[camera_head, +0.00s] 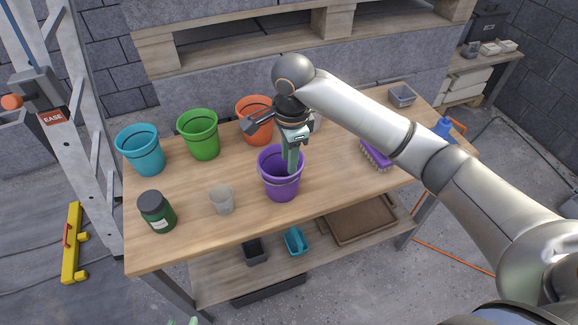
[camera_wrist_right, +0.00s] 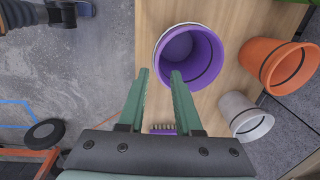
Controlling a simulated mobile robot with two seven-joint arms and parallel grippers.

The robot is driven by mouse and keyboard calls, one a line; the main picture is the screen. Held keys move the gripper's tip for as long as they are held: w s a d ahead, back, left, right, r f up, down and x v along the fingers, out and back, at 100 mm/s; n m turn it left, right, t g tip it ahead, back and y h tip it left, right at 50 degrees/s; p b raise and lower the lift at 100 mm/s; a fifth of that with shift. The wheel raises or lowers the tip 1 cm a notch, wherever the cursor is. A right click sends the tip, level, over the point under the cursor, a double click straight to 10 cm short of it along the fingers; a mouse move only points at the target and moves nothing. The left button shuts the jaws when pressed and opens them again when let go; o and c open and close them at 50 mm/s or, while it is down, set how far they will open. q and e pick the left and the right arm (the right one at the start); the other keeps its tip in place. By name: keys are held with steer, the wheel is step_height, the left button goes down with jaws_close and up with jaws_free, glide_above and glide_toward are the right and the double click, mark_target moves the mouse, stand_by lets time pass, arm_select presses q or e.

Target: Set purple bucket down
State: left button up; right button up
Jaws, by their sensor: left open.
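The purple bucket (camera_head: 281,189) stands upright on the wooden workbench (camera_head: 190,247), near the middle of its front part. It also shows in the right wrist view (camera_wrist_right: 184,48), seen into its mouth. My right gripper (camera_head: 291,170) reaches down at the bucket's rim. In the right wrist view its two green fingers (camera_wrist_right: 160,72) are apart, one tip overlapping the bucket's near rim and the other just outside it. Whether either finger touches the bucket is unclear. Only the green fingertips of my left gripper (camera_head: 182,322) show at the bottom edge, apart and empty.
Teal (camera_head: 141,151), green (camera_head: 199,137) and orange (camera_head: 254,124) buckets stand behind. A dark green jar (camera_head: 158,212) and a grey cup (camera_head: 222,201) stand left of the purple bucket. A purple brush (camera_head: 375,154) lies to its right. The bench front beside it is clear.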

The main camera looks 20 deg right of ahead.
steer(key=s+a+f+n+t+y, duration=0.4)
steer(key=s+a+f+n+y, duration=0.15)
steer(key=a+f+n, duration=0.5)
steer(key=s+d+f+n+t+h, duration=0.3)
steer(key=s+d+f+n, duration=0.6)
steer(key=s+d+f, duration=0.3)
steer(key=s+t, duration=0.1)
steer(key=s, duration=0.2)
steer(key=shift+f, duration=0.25)
